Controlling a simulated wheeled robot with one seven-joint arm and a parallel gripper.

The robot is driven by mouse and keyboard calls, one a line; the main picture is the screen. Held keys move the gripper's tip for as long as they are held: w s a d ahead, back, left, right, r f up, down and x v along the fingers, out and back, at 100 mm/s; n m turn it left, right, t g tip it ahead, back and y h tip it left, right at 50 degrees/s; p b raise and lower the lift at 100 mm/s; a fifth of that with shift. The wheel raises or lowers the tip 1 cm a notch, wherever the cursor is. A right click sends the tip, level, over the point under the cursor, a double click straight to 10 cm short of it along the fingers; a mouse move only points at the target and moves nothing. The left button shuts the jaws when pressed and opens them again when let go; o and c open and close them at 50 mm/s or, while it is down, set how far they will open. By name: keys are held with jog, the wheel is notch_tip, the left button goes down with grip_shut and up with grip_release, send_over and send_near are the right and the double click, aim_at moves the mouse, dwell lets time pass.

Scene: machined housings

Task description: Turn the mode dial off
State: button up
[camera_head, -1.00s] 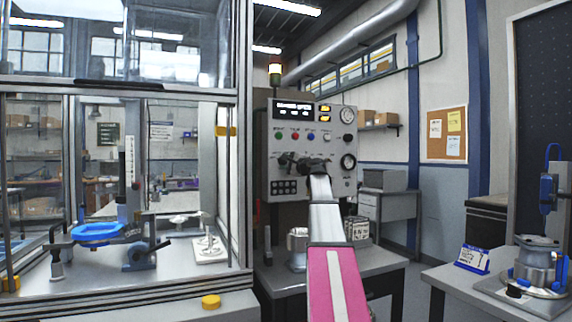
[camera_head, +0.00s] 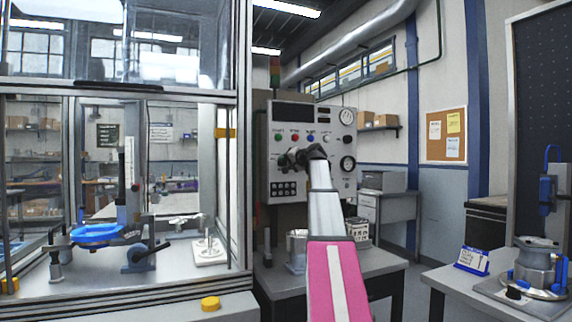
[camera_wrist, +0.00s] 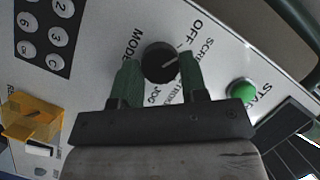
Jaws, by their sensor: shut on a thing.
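The mode dial (camera_wrist: 157,66) is a round black knob with a white pointer line, on the grey control panel (camera_wrist: 105,15). In the wrist view the pointer aims up and right, toward the OFF label (camera_wrist: 196,31) side. The MODE, JOG and partly covered SCREEN labels surround it. My gripper (camera_wrist: 158,75) has one green finger on each side of the dial and is shut on it. In the head view my gripper (camera_head: 288,160) is at the panel front and hides the dial. The panel display (camera_head: 293,112) is dark.
A green START button (camera_wrist: 243,91), a keypad (camera_wrist: 45,32) and a yellow cover (camera_wrist: 32,118) are close around my gripper. A glass-walled machine enclosure (camera_head: 243,200) stands left. A side table (camera_head: 440,279) with a metal housing (camera_head: 537,262) stands right.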

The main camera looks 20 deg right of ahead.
jog(key=shift+n, duration=0.5)
jog(key=shift+h, duration=0.3)
jog(key=o, duration=0.9)
jog(key=v, duration=1.1)
jog(key=shift+w+r, duration=0.1)
jog(key=shift+r, duration=0.1)
